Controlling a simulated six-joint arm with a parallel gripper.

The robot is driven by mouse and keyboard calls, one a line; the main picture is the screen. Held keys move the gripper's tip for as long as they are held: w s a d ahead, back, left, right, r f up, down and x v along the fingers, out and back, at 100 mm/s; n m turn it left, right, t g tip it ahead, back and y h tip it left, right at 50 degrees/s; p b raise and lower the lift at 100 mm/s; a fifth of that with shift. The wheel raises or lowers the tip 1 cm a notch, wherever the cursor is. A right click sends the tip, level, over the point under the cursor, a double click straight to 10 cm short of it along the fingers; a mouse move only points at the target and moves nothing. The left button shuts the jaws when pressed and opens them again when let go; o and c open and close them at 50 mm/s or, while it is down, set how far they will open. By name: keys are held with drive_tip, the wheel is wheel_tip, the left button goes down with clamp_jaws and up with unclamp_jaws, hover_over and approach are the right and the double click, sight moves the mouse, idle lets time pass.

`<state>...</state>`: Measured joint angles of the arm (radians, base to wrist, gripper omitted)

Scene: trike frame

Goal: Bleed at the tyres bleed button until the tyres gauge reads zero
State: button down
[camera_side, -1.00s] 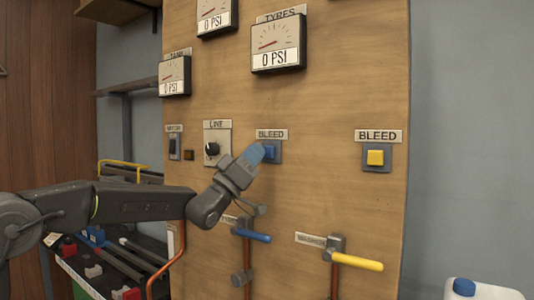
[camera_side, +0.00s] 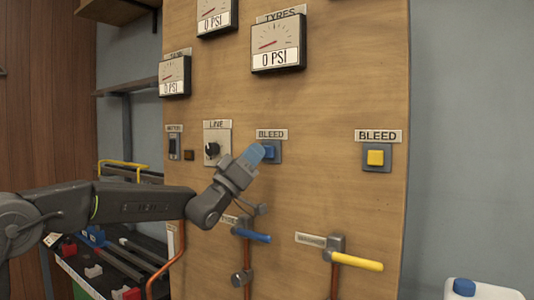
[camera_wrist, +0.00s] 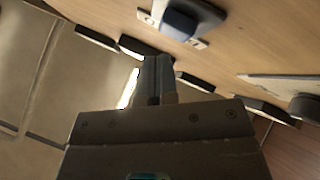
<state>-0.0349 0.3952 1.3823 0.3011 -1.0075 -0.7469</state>
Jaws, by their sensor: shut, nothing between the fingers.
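The tyres gauge (camera_side: 278,45) is high on the wooden panel and reads 0 PSI. The blue bleed button (camera_side: 269,151) sits on a grey plate under a BLEED label, below that gauge. The side view does not settle whether the tips touch the button.
A yellow bleed button (camera_side: 375,158) is to the right on the panel. Below are a blue-handled valve (camera_side: 256,237) and a yellow-handled valve (camera_side: 357,262). A black LINE knob (camera_side: 212,149) is on the left. Two other gauges read 0 PSI.

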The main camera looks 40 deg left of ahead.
drive_tip(key=shift+w, duration=0.2)
idle(0.4)
drive_tip(key=shift+w, duration=0.25)
drive_tip(key=shift+w, duration=0.5)
idle(2.3)
drive_tip(key=shift+s, duration=0.1)
idle(1.2)
drive_tip(key=shift+s, duration=0.85)
drive_tip(key=shift+s, duration=2.5)
